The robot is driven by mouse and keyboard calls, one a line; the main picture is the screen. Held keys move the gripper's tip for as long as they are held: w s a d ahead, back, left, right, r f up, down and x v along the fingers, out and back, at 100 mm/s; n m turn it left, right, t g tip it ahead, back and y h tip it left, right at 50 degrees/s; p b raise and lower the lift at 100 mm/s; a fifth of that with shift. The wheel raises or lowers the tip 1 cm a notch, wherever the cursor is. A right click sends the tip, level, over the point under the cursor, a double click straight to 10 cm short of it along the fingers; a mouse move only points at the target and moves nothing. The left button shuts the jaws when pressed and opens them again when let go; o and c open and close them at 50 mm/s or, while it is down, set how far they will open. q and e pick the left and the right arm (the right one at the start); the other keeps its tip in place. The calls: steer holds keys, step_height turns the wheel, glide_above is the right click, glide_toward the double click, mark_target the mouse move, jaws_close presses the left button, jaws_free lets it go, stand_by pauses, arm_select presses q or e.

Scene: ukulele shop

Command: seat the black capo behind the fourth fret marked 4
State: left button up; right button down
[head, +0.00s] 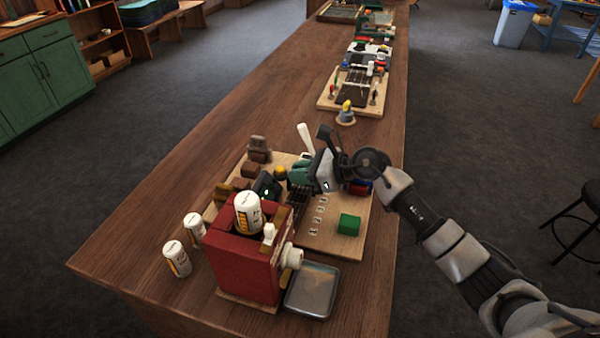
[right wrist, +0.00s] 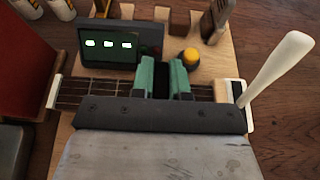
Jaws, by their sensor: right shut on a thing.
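My right gripper (head: 300,173) is over the wooden board (head: 335,241) on the counter. In the right wrist view, its teal fingers are shut on a black piece (right wrist: 161,80), which looks like the black capo, at the stringed fretboard (right wrist: 90,95). I cannot tell whether the capo touches the strings. The grey gripper body hides the near side of the neck. My left gripper is not in view.
A dark display with green lights (right wrist: 120,44) and a yellow button (right wrist: 190,57) stand close behind the neck. A white lever (right wrist: 278,70) rises at right. A red can holder (head: 245,262), grey tray (head: 312,290) and green block (head: 348,224) are nearby.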

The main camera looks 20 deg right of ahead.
steer(key=shift+f+b, duration=0.6)
steer(key=c, duration=1.4)
jaws_free()
steer(key=shift+v, duration=5.55)
